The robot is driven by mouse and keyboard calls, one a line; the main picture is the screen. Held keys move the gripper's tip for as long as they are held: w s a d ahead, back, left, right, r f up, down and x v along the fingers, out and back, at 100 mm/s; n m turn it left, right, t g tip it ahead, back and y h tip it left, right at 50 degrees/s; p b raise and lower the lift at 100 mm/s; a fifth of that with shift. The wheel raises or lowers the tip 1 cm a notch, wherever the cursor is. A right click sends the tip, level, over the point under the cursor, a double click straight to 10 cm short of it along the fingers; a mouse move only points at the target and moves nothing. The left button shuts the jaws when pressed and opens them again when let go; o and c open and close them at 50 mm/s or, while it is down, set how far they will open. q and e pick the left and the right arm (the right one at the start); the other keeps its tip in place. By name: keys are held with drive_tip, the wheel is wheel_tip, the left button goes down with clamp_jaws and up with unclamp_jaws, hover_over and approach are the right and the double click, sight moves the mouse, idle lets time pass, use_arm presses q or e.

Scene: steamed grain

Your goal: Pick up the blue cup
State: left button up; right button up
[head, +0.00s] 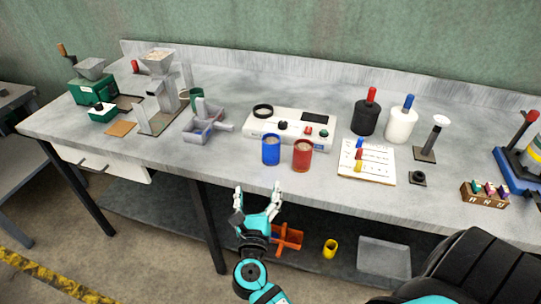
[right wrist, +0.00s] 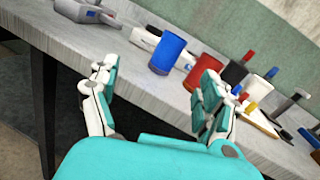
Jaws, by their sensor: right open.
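In the right wrist view the blue cup (right wrist: 167,54) appears ahead, between the two fingers in the picture. A red cup (head: 302,155) stands close beside it on the right; it also shows in the right wrist view (right wrist: 203,72). My right gripper (head: 258,194) is open and empty, in front of the bench edge and short of the cup. It also shows in the right wrist view (right wrist: 156,85). My left gripper is not in view.
A white scale-like device (head: 290,128) stands behind the cups. A notepad (head: 367,162) with coloured pegs lies to the right, with a black bottle (head: 365,117) and a white bottle (head: 401,125) behind. A grey tray (head: 204,131) stands left. The bench front left of the cups is clear.

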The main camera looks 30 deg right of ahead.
sight(270, 150)
drive_tip(key=w+d+m, duration=0.1)
drive_tip(key=w+d, duration=0.1)
drive_tip(key=d, duration=0.1)
drive_tip(key=w+d+r+m, duration=0.1)
drive_tip(key=w+d, duration=0.1)
drive_tip(key=w, duration=0.1)
drive_tip(key=w+d+g+h+p, duration=0.1)
drive_tip(key=w+d, duration=0.2)
drive_tip(key=shift+w+d+r+m, duration=0.2)
drive_tip(key=shift+w+d+m, duration=0.05)
drive_tip(key=shift+d+m, duration=0.15)
drive_tip(key=x, duration=0.5)
drive_tip(key=shift+w+d+f, duration=0.1)
drive_tip(key=shift+w+d, duration=0.1)
drive_tip(key=shift+w, duration=0.05)
drive_tip(key=shift+s, duration=0.1)
drive_tip(key=shift+c, duration=0.8)
clamp_jaws()
